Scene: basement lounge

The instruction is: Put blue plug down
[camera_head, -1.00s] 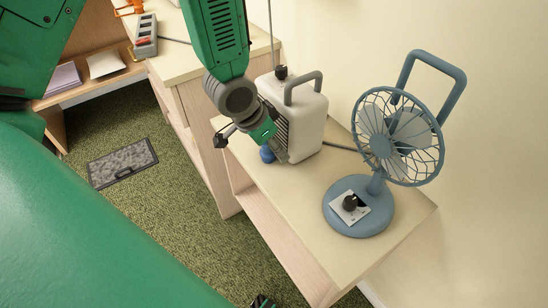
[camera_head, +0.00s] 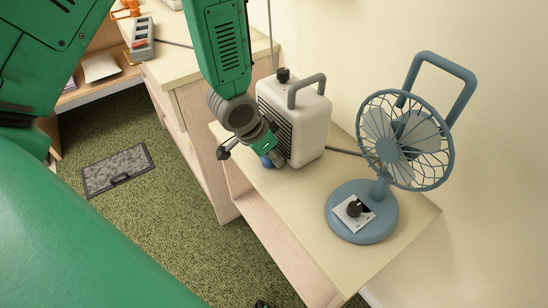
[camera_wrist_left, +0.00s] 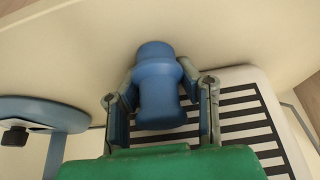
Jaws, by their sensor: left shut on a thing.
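The blue plug (camera_wrist_left: 158,85) sits between the two fingers of my left gripper (camera_wrist_left: 160,112) in the left wrist view. The fingers are shut on its sides. In the head view a bit of the blue plug (camera_head: 267,161) shows below my left gripper (camera_head: 262,152), at the shelf top (camera_head: 290,200) beside the white heater. I cannot tell whether the plug touches the surface. My right gripper is not clearly seen; only a small dark part shows at the bottom edge.
The white heater (camera_head: 306,125) with a dark grille stands right behind the gripper. A blue fan (camera_head: 362,222) stands to the right on the same top. A power strip (camera_head: 143,40) lies on the higher desk at upper left. Bare top lies between gripper and fan.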

